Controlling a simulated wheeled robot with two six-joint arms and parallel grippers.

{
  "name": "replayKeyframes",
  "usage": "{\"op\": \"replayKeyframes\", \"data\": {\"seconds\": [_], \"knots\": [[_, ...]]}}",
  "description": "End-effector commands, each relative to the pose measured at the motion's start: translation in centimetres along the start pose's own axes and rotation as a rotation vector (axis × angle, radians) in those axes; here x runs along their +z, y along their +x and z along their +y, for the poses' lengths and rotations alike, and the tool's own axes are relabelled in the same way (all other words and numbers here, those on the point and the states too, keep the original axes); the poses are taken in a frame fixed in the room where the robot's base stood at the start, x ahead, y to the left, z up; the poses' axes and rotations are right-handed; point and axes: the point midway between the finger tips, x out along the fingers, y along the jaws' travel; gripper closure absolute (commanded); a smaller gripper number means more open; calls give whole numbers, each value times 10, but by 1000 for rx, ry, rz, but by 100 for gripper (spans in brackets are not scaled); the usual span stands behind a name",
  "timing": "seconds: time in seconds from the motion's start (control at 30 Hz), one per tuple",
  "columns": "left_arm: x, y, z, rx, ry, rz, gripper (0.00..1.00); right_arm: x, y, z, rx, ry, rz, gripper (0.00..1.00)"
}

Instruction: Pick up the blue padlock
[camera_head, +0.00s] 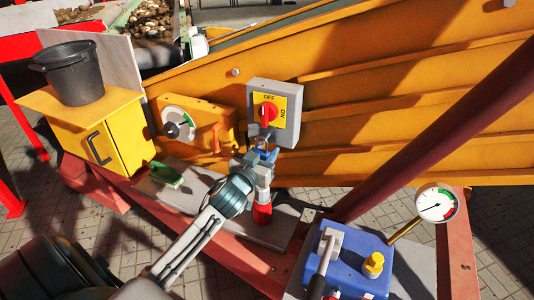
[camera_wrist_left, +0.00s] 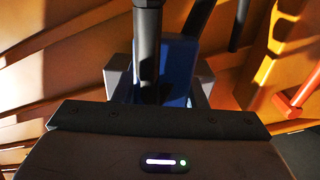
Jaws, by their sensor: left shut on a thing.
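The blue padlock (camera_head: 270,154) shows as a small blue patch just below the grey switch box (camera_head: 288,138), which has a yellow face marked OFF and ON and a red knob (camera_head: 267,112). My left gripper (camera_head: 260,158) is shut on the padlock and hides much of it. In the left wrist view the blue body (camera_wrist_left: 181,65) sits between the grey fingers of my left gripper (camera_wrist_left: 161,82). A dark upright bar (camera_wrist_left: 148,45) covers part of it. I cannot tell whether the shackle still hangs on the switch. My right gripper is not in view.
A red cylinder (camera_head: 262,213) stands below the gripper. A green object (camera_head: 165,175) lies on the grey ledge to the left. A yellow cabinet (camera_head: 125,138) carries a black bucket (camera_head: 73,75). A blue box (camera_head: 345,262) with a lever stands at front right. Orange panels rise behind.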

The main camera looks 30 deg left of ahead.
Motion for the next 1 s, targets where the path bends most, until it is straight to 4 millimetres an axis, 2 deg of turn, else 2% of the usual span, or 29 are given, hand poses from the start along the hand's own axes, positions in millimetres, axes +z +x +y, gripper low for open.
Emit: {"op": "replayKeyframes", "data": {"seconds": [0.4, 0.5, 0.7, 1.0], "knots": [[-47, -87, 0, 5, 7, 4, 91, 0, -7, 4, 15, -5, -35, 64], [-55, -103, 0, 5, 6, 5, 91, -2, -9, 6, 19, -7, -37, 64], [-64, -121, 0, 3, 3, 5, 91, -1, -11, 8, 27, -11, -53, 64], [-66, -124, 0, 1, 1, 5, 91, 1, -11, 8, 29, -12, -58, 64]]}}
